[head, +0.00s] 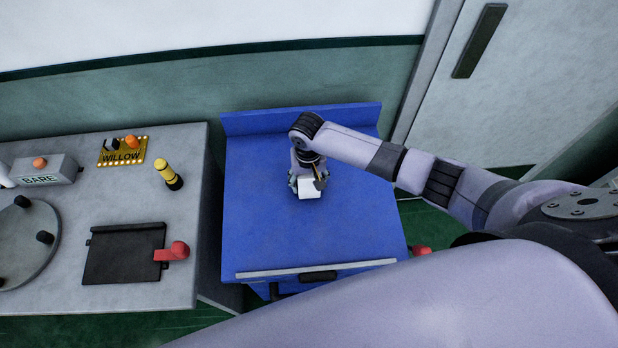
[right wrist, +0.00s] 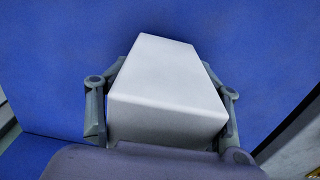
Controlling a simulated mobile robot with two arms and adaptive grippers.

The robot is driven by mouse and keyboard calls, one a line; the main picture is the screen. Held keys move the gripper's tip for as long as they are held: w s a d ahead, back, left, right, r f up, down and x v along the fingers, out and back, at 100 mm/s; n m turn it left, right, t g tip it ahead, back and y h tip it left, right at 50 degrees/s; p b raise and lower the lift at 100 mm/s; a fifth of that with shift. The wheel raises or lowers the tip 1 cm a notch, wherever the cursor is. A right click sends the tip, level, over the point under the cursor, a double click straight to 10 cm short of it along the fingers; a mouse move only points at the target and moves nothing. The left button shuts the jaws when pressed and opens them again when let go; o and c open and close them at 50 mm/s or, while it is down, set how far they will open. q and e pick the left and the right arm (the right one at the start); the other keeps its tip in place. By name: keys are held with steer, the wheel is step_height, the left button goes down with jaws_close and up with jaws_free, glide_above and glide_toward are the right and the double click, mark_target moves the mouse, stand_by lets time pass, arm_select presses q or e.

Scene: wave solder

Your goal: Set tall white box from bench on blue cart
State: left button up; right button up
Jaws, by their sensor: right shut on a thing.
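The white box (head: 309,188) is over the blue cart's top (head: 350,225), near its middle. My right gripper (head: 308,180) is shut on it from above. In the right wrist view the box (right wrist: 168,85) fills the middle, with a finger against each side and blue cart surface all around it. I cannot tell whether the box's bottom touches the cart. My left gripper is not in view.
A grey bench (head: 60,255) stands left of the cart, with a yellow WILLOW board (head: 122,156), a yellow-black post (head: 168,174) and a red-handled black plate (head: 125,253). The cart has a raised back edge (head: 300,118). Its top around the box is clear.

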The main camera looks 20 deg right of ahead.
steer(key=shift+f, duration=0.4)
stand_by(0.6)
steer(key=o, duration=1.6)
steer(key=shift+f, duration=0.1)
step_height(320, 180, up, 12)
steer(key=shift+r, duration=0.1)
